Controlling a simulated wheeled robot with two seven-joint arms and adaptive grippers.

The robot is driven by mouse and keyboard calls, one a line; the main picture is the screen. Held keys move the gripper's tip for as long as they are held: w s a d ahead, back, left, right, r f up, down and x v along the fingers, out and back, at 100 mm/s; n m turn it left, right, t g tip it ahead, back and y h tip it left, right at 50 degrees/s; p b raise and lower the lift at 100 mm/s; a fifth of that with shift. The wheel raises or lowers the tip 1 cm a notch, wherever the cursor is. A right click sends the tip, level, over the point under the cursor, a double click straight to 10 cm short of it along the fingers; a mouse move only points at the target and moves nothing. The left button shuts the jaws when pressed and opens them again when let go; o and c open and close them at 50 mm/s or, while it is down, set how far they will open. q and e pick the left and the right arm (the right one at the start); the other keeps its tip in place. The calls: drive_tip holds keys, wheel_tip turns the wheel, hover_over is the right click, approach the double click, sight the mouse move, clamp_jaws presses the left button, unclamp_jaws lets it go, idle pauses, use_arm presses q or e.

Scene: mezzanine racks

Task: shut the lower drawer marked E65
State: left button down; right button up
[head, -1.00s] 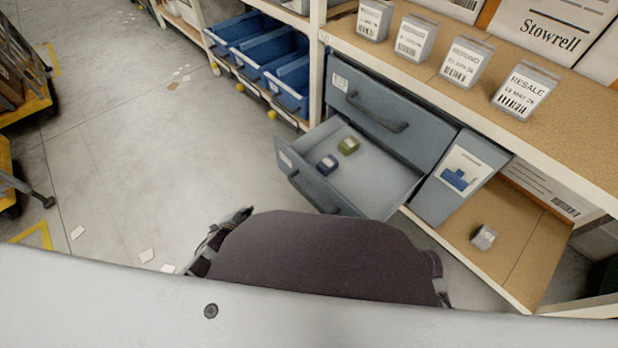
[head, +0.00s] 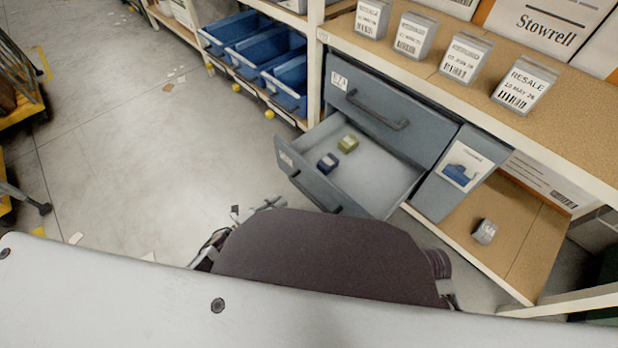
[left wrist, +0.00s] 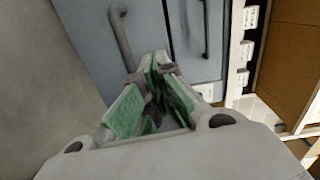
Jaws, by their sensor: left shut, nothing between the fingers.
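The lower drawer (head: 292,168) stands pulled out of the grey-blue cabinet, with a dark handle on its front. Its label is too small to read. A dark blue block (head: 328,162) and an olive block (head: 348,144) lie inside. My left gripper (head: 276,203) shows only partly in the head view, left of and below the drawer front and apart from it there. In the left wrist view my left gripper (left wrist: 158,62) is shut and empty, close before a grey-blue front with a handle (left wrist: 122,38); contact cannot be told. My right gripper is not in view.
The upper drawer (head: 395,108) is shut above. A side panel (head: 462,170) with a picture card adjoins it. Blue bins (head: 262,50) stand on the rack at the back left. A small grey box (head: 484,231) sits on the lower shelf. Floor left of the drawer is mostly clear.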

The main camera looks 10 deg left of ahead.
use_arm(q)
drive_tip(key=shift+s+d+r+m, duration=0.2)
drive_tip(key=shift+r+m, duration=0.15)
drive_tip(key=shift+m, duration=0.25)
drive_tip(key=shift+w, duration=0.1)
drive_tip(key=b, duration=0.2)
approach(315, 173)
drive_tip(key=b+x, duration=0.1)
drive_tip(key=x, duration=0.3)
drive_tip(key=shift+w+a+f, duration=0.1)
drive_tip(key=shift+f, duration=0.05)
drive_tip(key=shift+b+x, duration=0.4)
drive_tip(key=shift+x, duration=0.4)
drive_tip(key=shift+w+d, duration=0.45)
drive_tip(key=shift+d, duration=0.05)
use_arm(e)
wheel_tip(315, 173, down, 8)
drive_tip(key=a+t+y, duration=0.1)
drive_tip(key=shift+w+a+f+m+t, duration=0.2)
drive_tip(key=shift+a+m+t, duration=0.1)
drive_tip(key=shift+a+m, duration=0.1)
